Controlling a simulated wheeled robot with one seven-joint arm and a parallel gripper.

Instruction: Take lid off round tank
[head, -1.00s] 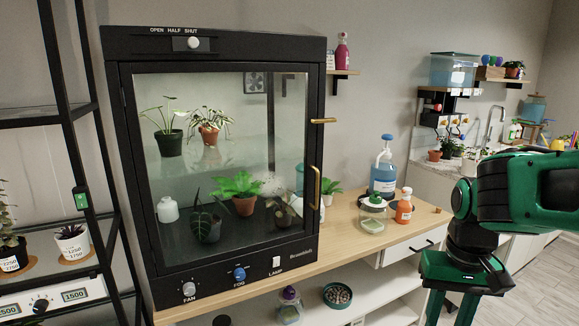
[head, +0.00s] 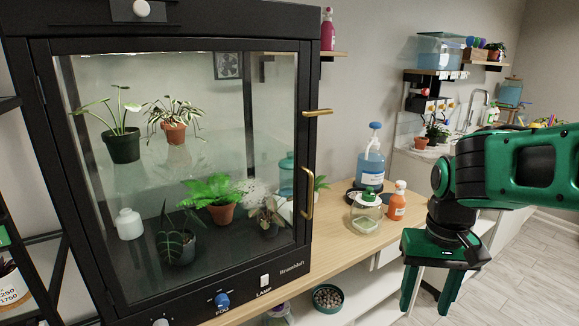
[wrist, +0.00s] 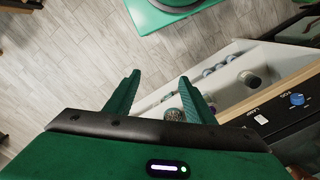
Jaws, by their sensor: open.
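A round teal tank (head: 510,92) stands far off at the back right, near the sink. A lid (head: 513,78) appears to sit on its top, but it is too small to make out well. My gripper (head: 430,288) hangs fingers down at the lower right of the head view, well in front of the tank and lower in the picture. In the wrist view my gripper (wrist: 158,92) shows its two green fingers apart with nothing between them. The tank is not in the wrist view.
A glass-fronted black cabinet (head: 300,95) with plants fills the left. On the wooden bench (head: 330,245) stand a glass jar (head: 366,212), an orange bottle (head: 397,203) and a blue pump bottle (head: 371,168). Open floor (head: 510,265) lies at the right.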

